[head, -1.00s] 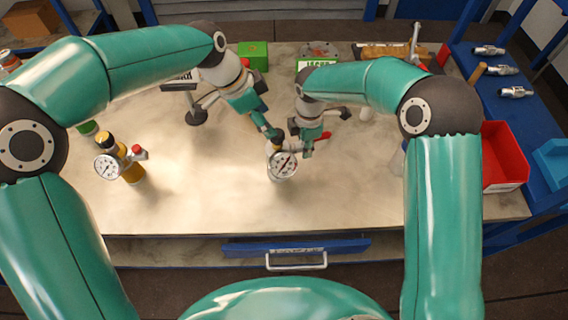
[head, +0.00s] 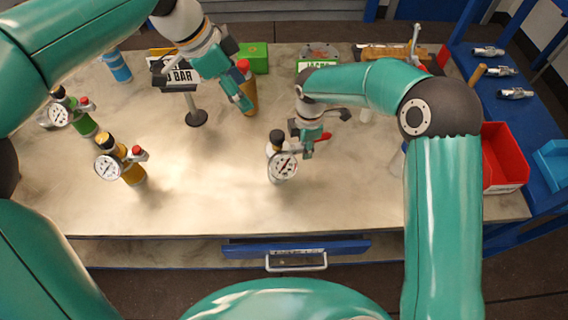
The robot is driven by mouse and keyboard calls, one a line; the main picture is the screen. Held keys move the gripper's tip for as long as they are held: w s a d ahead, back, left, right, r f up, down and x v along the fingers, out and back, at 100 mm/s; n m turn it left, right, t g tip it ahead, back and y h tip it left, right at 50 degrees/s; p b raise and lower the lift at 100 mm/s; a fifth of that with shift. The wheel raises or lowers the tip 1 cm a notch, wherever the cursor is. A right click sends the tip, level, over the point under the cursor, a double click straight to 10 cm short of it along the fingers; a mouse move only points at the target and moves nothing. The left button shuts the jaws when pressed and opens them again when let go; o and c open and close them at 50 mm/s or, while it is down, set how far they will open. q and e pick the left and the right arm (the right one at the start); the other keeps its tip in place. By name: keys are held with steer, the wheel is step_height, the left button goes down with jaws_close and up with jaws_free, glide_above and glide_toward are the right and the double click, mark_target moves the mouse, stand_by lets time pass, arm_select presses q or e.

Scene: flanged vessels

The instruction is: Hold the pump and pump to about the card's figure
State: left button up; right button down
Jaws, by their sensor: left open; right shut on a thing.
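The pump (head: 279,172) stands on the table at centre, with a dark top and a white round gauge (head: 284,165) facing me. The gauge needle is too small to read surely. My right gripper (head: 303,147) is shut on the pump at its right side, by a red lever (head: 322,137); its fingertips are partly hidden. My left gripper (head: 240,101) is open and apart from the pump, up and left of it. The card (head: 181,76) stands on a dark-footed post; "BAR" shows, but its figure is partly hidden by my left arm.
Two other gauged vessels, yellow (head: 133,175) and green (head: 86,125), stand at left. A brown red-capped bottle (head: 248,92) stands near my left gripper. A blue cylinder (head: 117,66) and green box (head: 253,57) stand behind. A red bin (head: 504,158) is at right. The front table is clear.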

arm_select(q)
steer(key=shift+a+r, duration=0.2)
steer(key=shift+r, duration=0.25)
arm_select(e)
steer(key=c, duration=0.9)
jaws_free()
steer(key=shift+r, duration=0.1)
